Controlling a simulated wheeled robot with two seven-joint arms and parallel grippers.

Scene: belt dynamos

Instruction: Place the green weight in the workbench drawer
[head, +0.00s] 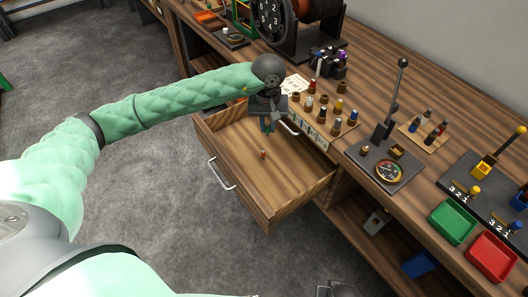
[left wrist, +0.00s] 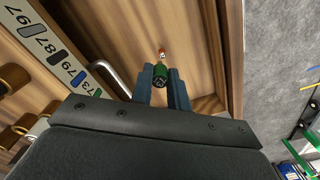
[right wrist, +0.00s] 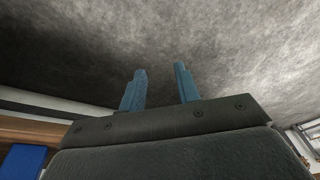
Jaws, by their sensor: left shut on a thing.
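The workbench drawer (head: 288,178) is pulled open, with its wooden floor showing in the head view. My left gripper (head: 267,126) is over the far part of the drawer, pointing down. In the left wrist view the left gripper (left wrist: 161,84) is shut on the green weight (left wrist: 160,76), a small green cylinder with a dark end. The drawer floor (left wrist: 205,70) shows beyond it. I cannot tell the exact height of the weight above the floor. My right gripper (right wrist: 160,88) is open and empty over grey carpet.
A small orange-red piece (head: 263,154) lies on the drawer floor. Wooden blocks with several coloured weights (head: 321,115) stand on the bench behind the drawer. A gauge with a lever (head: 388,172), a green tray (head: 452,221) and a red tray (head: 492,257) are at the right.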

